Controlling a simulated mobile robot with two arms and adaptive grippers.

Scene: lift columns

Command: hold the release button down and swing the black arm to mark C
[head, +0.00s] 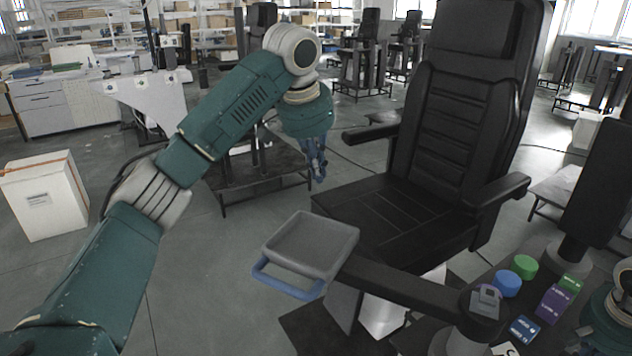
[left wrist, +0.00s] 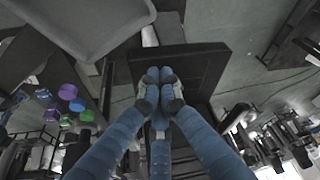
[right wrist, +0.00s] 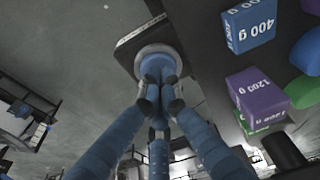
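The black arm (head: 405,285) runs left from its pivot near the weights and ends in a grey tray (head: 311,243) with a blue handle (head: 287,280). The tray's edge also shows in the left wrist view (left wrist: 95,22). My left gripper (head: 318,172) is shut and empty, above the chair seat, behind and apart from the tray. I cannot tell whether the button is pressed down. Mark C is not readable.
A black chair (head: 465,130) stands behind the arm. Coloured weights, including a purple block (head: 553,303) and a green cylinder (head: 523,266), sit on a dark top beside the pivot. A white box (head: 45,195) stands at the left. The floor left of the tray is clear.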

